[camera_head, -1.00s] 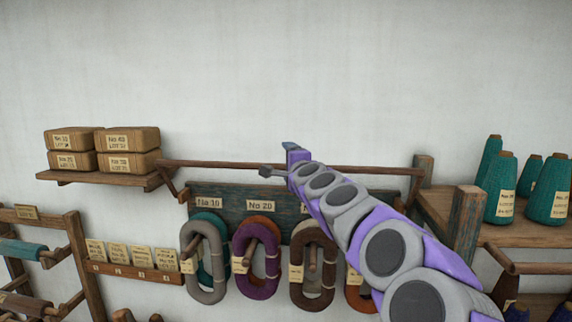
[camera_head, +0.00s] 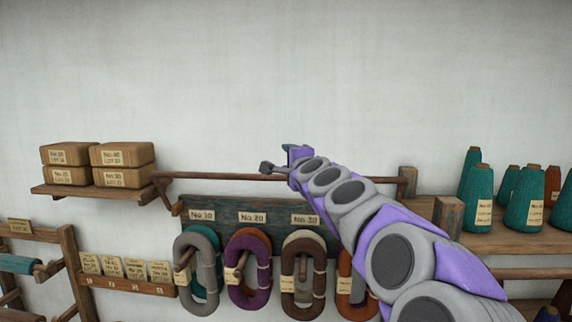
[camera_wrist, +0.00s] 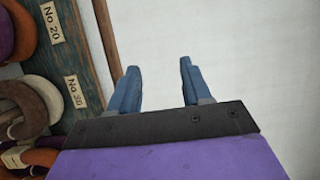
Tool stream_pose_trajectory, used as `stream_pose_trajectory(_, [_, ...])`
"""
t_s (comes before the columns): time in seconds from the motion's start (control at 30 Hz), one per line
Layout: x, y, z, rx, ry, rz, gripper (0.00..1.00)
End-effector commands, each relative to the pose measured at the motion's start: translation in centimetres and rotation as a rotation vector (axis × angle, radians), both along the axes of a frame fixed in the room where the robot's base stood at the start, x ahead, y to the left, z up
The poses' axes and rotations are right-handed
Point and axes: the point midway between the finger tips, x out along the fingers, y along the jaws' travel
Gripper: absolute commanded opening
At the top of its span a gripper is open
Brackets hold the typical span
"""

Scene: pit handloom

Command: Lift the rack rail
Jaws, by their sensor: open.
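The rack rail (camera_head: 220,177) is a thin brown rod. It runs level along the wall above the yarn hanks, from the left shelf bracket to a wooden post on the right. My gripper (camera_head: 287,156) is at the rail's height or slightly above it, and my arm hides part of the rail. In the wrist view the rail (camera_wrist: 107,38) runs down left of my gripper (camera_wrist: 160,78). Its two blue fingers are spread apart with only pale wall showing between them. The rail lies outside the left finger, not between the fingers.
Below the rail is a teal label board (camera_head: 240,212) with several hanks on pegs. A left shelf (camera_head: 80,191) holds wrapped bundles. A right shelf (camera_head: 490,240) holds teal cones beside a post (camera_head: 447,216). The wall above is clear.

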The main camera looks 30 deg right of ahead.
Motion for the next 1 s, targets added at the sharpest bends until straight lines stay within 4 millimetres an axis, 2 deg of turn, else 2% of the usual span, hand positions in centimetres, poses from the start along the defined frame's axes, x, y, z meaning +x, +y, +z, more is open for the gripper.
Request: stream_pose_trajectory(1.0, [-4.1,0.0,4.0,0.001,0.002,-0.002,0.48])
